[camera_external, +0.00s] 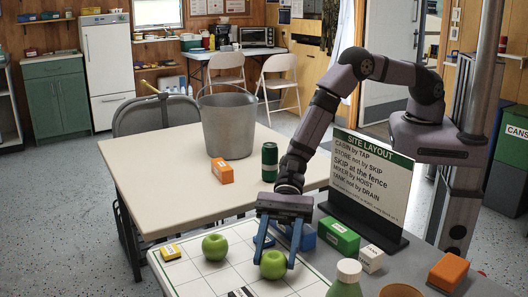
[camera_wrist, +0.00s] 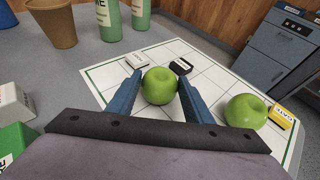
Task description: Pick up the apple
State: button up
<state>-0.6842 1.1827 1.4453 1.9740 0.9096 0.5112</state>
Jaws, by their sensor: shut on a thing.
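A green apple (camera_external: 273,265) is between the two blue fingers of my gripper (camera_external: 274,260), over the white gridded board (camera_external: 206,285). In the wrist view the same apple (camera_wrist: 159,87) sits between the fingertips (camera_wrist: 160,80), with one finger on each side. My gripper is shut on this apple. Whether the apple still touches the board, I cannot tell. A second green apple (camera_external: 215,247) stands on the board to the left in the external view. It shows to the right in the wrist view (camera_wrist: 246,111), apart from my gripper.
The SITE LAYOUT sign (camera_external: 365,185) stands behind and right of my gripper, with a green box (camera_external: 338,236) and a white box (camera_external: 370,258) nearby. A green bottle (camera_external: 346,280) and orange box (camera_external: 448,272) stand right. A yellow block (camera_external: 170,252) lies on the board's left.

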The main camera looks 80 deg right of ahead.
jog(key=shift+r, duration=0.15)
jog(key=shift+r+b, duration=0.85)
jog(key=shift+r, duration=4.05)
